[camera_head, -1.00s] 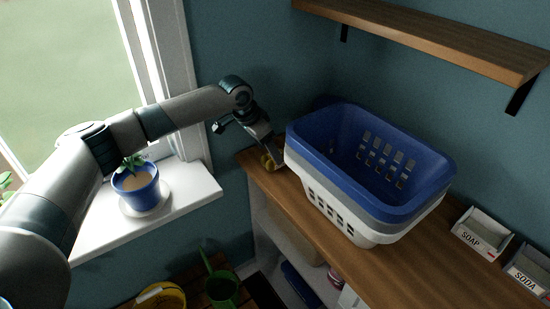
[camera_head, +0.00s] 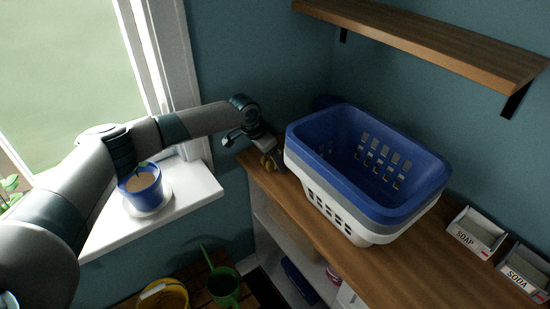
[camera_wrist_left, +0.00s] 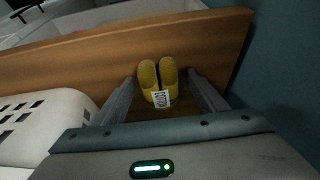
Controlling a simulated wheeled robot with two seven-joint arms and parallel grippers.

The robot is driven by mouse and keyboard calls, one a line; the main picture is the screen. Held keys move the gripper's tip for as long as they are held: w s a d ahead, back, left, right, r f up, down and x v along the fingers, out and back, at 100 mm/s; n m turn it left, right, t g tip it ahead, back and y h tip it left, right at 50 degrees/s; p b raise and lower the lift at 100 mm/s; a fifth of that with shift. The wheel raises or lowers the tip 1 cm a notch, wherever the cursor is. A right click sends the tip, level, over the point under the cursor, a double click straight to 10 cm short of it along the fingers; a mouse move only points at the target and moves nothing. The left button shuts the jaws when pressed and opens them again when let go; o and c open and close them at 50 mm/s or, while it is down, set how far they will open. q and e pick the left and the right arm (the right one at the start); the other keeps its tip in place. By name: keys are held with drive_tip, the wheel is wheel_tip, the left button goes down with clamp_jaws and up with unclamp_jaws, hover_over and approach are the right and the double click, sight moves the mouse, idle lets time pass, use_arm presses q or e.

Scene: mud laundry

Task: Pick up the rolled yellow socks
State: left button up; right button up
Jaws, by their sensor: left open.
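The rolled yellow socks (camera_wrist_left: 158,80) lie on the wooden counter near its edge, with a white label band around them. In the left wrist view they sit between the two open fingers of my left gripper (camera_wrist_left: 160,95), with a gap showing on each side. In the head view the socks (camera_head: 266,162) are a small yellow patch at the counter's left end, partly hidden by my left gripper (camera_head: 270,160), which points down over them. My right gripper is in neither view.
Stacked laundry baskets (camera_head: 370,215), blue on top and white below, stand right beside the gripper. The wall is close on the other side. A potted plant (camera_head: 140,185) stands on the window sill under my left arm. Soap (camera_head: 476,232) and soda (camera_head: 524,268) boxes are farther right.

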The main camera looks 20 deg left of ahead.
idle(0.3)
use_arm(q)
drive_tip(key=c, duration=1.1)
drive_tip(key=shift+c, duration=0.2)
drive_tip(key=shift+r, duration=0.1)
drive_tip(key=shift+r+b, duration=0.35)
drive_tip(key=shift+r, duration=0.2)
wheel_tip(320, 180, up, 8)
drive_tip(key=b, duration=0.2)
drive_tip(key=shift+f+b, duration=0.25)
drive_tip(key=shift+b, duration=0.05)
drive_tip(key=shift+r, duration=0.7)
